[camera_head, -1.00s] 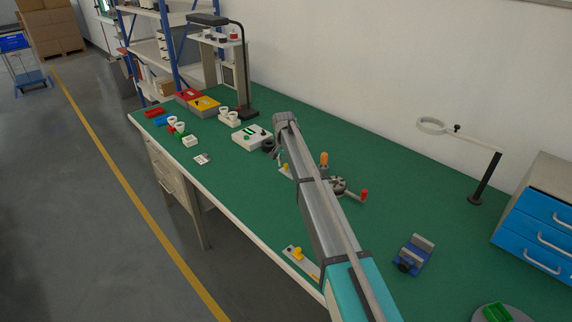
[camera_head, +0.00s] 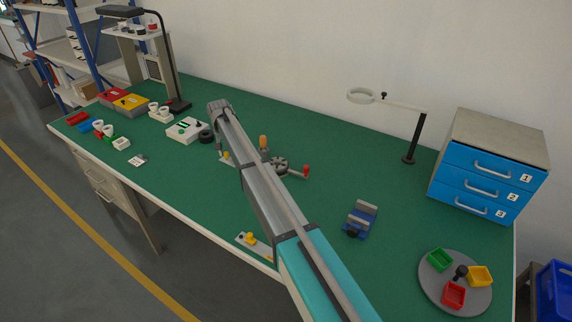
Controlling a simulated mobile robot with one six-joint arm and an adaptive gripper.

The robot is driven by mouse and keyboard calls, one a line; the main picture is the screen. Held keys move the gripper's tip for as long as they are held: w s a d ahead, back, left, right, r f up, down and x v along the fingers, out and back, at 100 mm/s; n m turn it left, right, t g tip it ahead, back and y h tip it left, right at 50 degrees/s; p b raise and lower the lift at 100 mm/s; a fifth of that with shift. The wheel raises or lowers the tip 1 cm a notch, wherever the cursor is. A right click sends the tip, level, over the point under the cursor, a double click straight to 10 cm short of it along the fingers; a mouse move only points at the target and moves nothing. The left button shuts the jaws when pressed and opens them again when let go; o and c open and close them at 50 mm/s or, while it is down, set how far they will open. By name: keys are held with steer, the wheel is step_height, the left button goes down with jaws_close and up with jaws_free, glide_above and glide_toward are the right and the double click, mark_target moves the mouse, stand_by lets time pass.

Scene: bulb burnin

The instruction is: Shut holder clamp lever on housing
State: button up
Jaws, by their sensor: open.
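My arm reaches from the bottom of the head view over the green bench, and its end hides part of the bench. My gripper (camera_head: 219,146) is small and mostly hidden below the arm's end; it is open, its fingertips not clear. Close to it is a pale fixture with a yellow knob (camera_head: 226,156). Just right of the arm is a round grey device (camera_head: 280,165) with a lever ending in a red handle (camera_head: 306,171). An upright orange handle (camera_head: 264,142) stands beside it. I cannot tell which part is the housing's clamp lever.
A white box (camera_head: 186,130) with green marks sits left of the arm's end. A blue vise (camera_head: 360,219), a grey turntable (camera_head: 430,296) with coloured bins, a magnifier stand (camera_head: 411,140) and a blue drawer cabinet (camera_head: 490,180) are on the right. Another yellow-knobbed plate (camera_head: 245,240) lies near the front edge.

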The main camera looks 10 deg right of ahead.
steer(key=n, duration=0.1)
steer(key=d+n, duration=0.1)
steer(key=n, duration=0.2)
steer(key=shift+w+d+n, duration=0.25)
steer(key=shift+d+n, duration=0.1)
steer(key=shift+n, duration=0.05)
steer(key=n, duration=0.2)
steer(key=w+d+n, duration=0.1)
steer(key=n, duration=0.1)
steer(key=shift+d+n, duration=0.2)
steer(key=shift+n, duration=0.2)
step_height(320, 180, up, 14)
steer(key=p, duration=1.4)
steer(key=s+d+f+m+b, duration=0.2)
steer(key=s+d, duration=0.7)
steer(key=s, duration=0.2)
steer(key=s+d+f+m+b, duration=0.2)
steer(key=s+d+f+b, duration=0.1)
steer(key=s+d, duration=0.6)
steer(key=shift+s+d+m, duration=0.15)
steer(key=shift+s+m, duration=0.25)
steer(key=shift+s, duration=0.65)
steer(key=shift+f, duration=0.1)
